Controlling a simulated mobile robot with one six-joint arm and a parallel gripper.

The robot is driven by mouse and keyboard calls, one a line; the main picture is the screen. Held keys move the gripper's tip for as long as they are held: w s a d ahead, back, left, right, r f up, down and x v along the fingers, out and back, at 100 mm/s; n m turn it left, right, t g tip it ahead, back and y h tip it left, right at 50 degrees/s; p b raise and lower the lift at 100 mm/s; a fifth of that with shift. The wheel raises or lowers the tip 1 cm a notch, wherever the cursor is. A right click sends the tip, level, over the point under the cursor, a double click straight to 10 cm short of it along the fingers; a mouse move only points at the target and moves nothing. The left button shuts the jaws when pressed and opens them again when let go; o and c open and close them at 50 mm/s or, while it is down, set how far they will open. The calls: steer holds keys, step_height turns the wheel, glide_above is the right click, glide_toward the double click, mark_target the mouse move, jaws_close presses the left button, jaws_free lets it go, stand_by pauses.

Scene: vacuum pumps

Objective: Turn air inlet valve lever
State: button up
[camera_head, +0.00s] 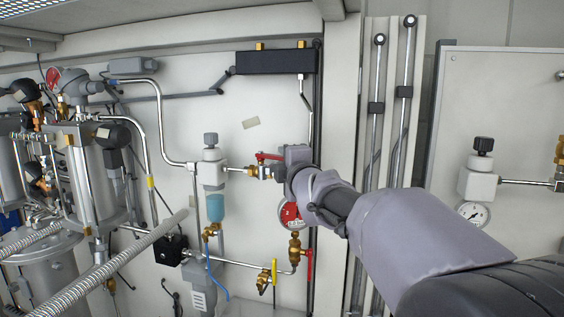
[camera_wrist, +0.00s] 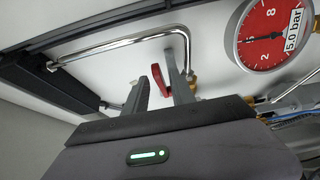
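A red valve lever (camera_head: 268,156) sits on a brass valve (camera_head: 264,172) on the white panel, in the pipe to the right of the filter regulator. My gripper (camera_head: 288,160) is right beside the lever's right end in the head view. In the wrist view my gripper (camera_wrist: 158,72) has its two fingers apart. The red lever (camera_wrist: 159,82) shows in the gap between the fingers, close to the right one. I cannot tell whether either finger touches it. The gripper hides part of the valve and pipe.
A red-faced gauge (camera_wrist: 270,38) is close on the right in the wrist view. A bent steel pipe (camera_wrist: 120,42) runs past the fingers. Below are a second red lever (camera_head: 309,264) and a yellow lever (camera_head: 274,271). A black manifold (camera_head: 276,62) is above.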

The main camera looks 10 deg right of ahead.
steer(key=shift+d, duration=0.1)
steer(key=s+b, duration=0.1)
steer(key=s, duration=1.6)
steer(key=shift+s+d, duration=0.2)
